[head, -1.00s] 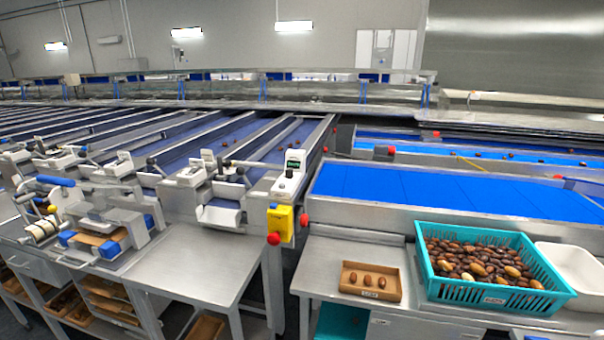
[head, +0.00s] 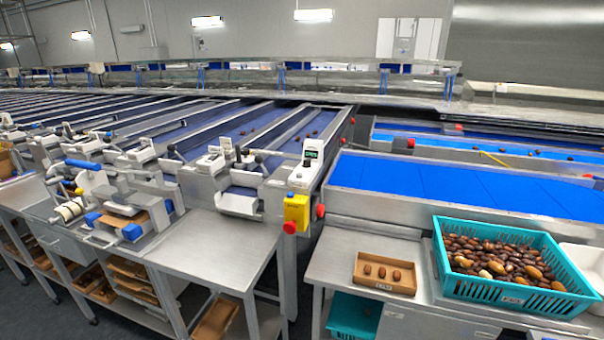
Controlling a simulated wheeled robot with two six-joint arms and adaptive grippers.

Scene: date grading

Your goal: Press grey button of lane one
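A white control box (head: 305,172) with a small green display stands at the front end of the rightmost narrow lane (head: 302,132). A grey button cannot be made out on it at this size. A second white control box (head: 211,161) stands at the front of the lane to its left, and a third (head: 142,152) further left. Which lane is lane one cannot be read. Neither of my grippers is in view.
A yellow box (head: 296,208) with red knobs hangs below the rightmost control box. A steel table (head: 215,245) stands in front of the lanes.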

